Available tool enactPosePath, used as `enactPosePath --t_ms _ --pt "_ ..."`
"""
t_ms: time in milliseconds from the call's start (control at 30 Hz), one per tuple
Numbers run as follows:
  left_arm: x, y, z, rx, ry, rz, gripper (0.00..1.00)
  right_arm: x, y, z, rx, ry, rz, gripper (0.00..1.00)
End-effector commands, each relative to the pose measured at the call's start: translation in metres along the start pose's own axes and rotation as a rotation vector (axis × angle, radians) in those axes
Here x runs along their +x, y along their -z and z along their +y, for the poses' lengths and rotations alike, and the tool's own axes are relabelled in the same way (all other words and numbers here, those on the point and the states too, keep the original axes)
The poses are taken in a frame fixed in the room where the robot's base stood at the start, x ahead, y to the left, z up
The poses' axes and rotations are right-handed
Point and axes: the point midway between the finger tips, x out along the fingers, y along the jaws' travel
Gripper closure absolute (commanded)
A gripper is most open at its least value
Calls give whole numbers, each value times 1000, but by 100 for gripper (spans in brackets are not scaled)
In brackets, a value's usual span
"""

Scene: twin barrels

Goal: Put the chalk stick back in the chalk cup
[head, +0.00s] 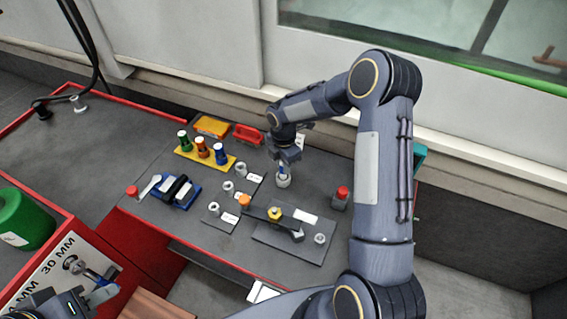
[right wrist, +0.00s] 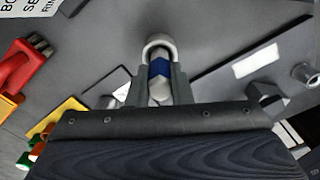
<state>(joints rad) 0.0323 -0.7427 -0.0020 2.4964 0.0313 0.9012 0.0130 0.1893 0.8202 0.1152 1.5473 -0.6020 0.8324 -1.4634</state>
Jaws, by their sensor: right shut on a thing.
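My right gripper (head: 284,168) is shut on the chalk stick, a pale stick with a blue band (right wrist: 160,68), which shows between the fingers (right wrist: 157,95) in the right wrist view. The chalk cup, a small light-grey round cup (head: 284,182), stands on the dark table under this gripper. Its rim (right wrist: 159,38) curves around the stick's far end in the right wrist view. I cannot tell how deep the stick's end is in the cup. My left gripper (head: 98,296) is at the lower left, far from the cup; its jaw opening is unclear.
A red-topped post (head: 341,196) stands to the right. A dark plate (head: 283,233) with a bar and fittings lies in front.

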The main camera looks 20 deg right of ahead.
Motion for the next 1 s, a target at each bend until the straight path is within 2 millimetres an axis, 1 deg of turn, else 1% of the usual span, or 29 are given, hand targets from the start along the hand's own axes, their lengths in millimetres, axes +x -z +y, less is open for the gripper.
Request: enactPosePath --t_ms 767,800,967,1000 --pt "14 -7 -6 0 0 0 64 20 0 0 0 0 0 100" --pt "13 -6 -6 0 0 0 64 19 0 0 0 -1 0 77" --pt "12 -6 -6 0 0 0 64 19 0 0 0 0 0 56" --pt "12 -6 -6 0 0 0 64 19 0 0 0 0 0 55"
